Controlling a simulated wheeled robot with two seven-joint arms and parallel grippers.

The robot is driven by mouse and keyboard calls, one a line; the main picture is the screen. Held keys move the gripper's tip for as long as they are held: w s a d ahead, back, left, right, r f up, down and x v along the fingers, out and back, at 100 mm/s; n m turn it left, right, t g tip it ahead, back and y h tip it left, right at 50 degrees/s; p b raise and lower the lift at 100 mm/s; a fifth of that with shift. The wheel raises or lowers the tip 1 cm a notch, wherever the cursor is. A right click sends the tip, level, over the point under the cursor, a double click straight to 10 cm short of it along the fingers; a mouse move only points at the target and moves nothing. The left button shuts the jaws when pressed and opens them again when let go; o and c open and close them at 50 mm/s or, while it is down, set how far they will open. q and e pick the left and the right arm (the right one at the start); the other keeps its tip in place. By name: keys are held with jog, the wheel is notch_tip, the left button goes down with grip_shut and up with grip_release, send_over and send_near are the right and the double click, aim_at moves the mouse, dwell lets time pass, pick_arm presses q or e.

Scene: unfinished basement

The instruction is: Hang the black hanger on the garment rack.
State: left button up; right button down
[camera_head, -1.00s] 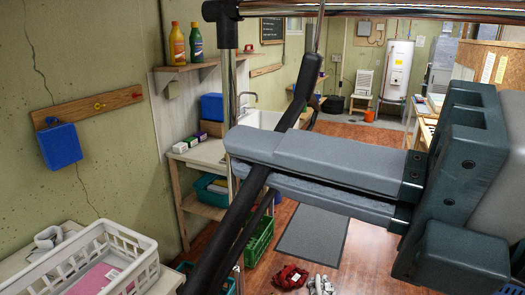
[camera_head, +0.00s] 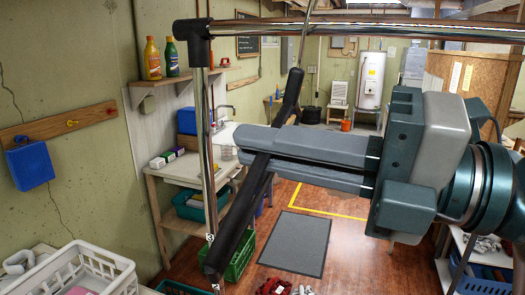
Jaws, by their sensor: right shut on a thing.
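The black hanger (camera_head: 237,220) is tilted in the middle of the view. Its thin metal hook stem rises from the upper end to the height of the rack's bar, and the top of the hook is cut off by the frame edge. My right gripper (camera_head: 262,152) comes in from the right and is shut on the hanger's black body. The garment rack (camera_head: 370,27) shows as a chrome top bar with a black corner joint (camera_head: 192,42) and a chrome post at left. I cannot tell whether the hook touches the bar. My left gripper is not in view.
A white laundry basket (camera_head: 118,268) stands at the lower left. A blue box (camera_head: 30,165) hangs by a wooden peg rail (camera_head: 70,123). A shelf with two bottles is on the wall behind the post. A grey mat (camera_head: 296,243) lies on open floor.

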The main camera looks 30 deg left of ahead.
jog(key=shift+w+a, duration=0.15)
jog(key=shift+w, duration=0.45)
jog(key=shift+w+a+f, duration=0.1)
jog(key=shift+w+f, duration=0.05)
jog(key=shift+w, duration=0.1)
jog(key=shift+s+f+b, duration=0.1)
jog(key=shift+f+b, duration=1.45)
jog(key=shift+b, duration=0.1)
jog(key=c, duration=1.8)
grip_release()
jog(key=shift+o, duration=0.2)
